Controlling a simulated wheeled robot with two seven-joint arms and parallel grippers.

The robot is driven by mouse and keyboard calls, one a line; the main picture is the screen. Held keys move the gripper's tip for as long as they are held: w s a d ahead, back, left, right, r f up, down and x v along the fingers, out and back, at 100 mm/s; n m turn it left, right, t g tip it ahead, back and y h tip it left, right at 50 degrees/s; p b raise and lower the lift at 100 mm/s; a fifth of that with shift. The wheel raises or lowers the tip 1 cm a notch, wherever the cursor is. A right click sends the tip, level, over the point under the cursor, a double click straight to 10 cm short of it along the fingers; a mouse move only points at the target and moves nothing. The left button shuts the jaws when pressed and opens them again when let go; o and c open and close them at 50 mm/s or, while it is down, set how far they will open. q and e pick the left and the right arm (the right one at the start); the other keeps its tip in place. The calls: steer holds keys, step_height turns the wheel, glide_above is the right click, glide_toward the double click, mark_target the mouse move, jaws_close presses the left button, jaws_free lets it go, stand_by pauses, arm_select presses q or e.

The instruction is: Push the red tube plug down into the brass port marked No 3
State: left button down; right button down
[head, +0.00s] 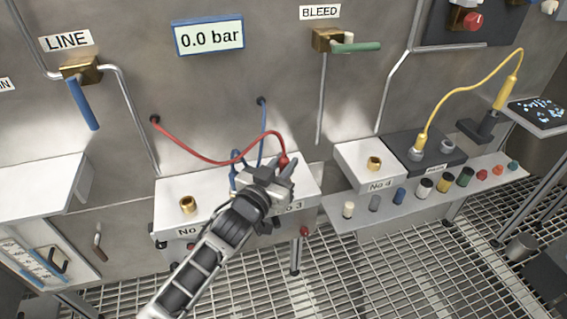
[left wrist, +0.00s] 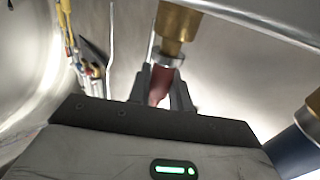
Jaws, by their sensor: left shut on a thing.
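The red tube plug (left wrist: 160,86) is between the fingers of my left gripper (left wrist: 162,92), which is shut on it. In the left wrist view its metal collar meets a brass fitting (left wrist: 179,24); I cannot tell how far in it sits. In the head view my left gripper (head: 280,176) is over the right part of the white port block (head: 215,190), by the partly covered No 3 label (head: 292,208). The No 3 port is hidden there by the gripper. The red tube (head: 205,159) arcs from the wall to the plug's top. My right gripper is not in view.
A blue tube (head: 262,135) runs down close beside my gripper; a blue plug (left wrist: 292,148) shows in the wrist view. A bare brass port (head: 187,204) is at left, and the No 4 port (head: 374,163) is at right. Several coloured caps line the shelf (head: 375,220).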

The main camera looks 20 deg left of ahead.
arm_select(q)
steer(key=shift+f+b, duration=0.35)
steer(key=shift+f, duration=0.25)
steer(key=c, duration=1.2)
jaws_free()
steer(key=s+a, duration=0.1)
steer(key=s, duration=0.4)
steer(key=s+a, duration=0.1)
steer(key=s, duration=0.4)
steer(key=s+a, duration=0.1)
steer(key=s, duration=0.4)
steer(key=shift+s, duration=0.3)
steer(key=s+d+f+g, duration=0.1)
steer(key=s+f+g, duration=0.1)
steer(key=s+f, duration=0.1)
steer(key=s+d+f+g, duration=0.2)
steer(key=f, duration=0.3)
steer(key=s+d+f+g, duration=0.1)
steer(key=s+f+g, duration=0.2)
steer(key=f, duration=0.1)
steer(key=shift+s+d+f, duration=0.25)
steer(key=shift+s+d, duration=0.1)
steer(key=shift+d, duration=0.05)
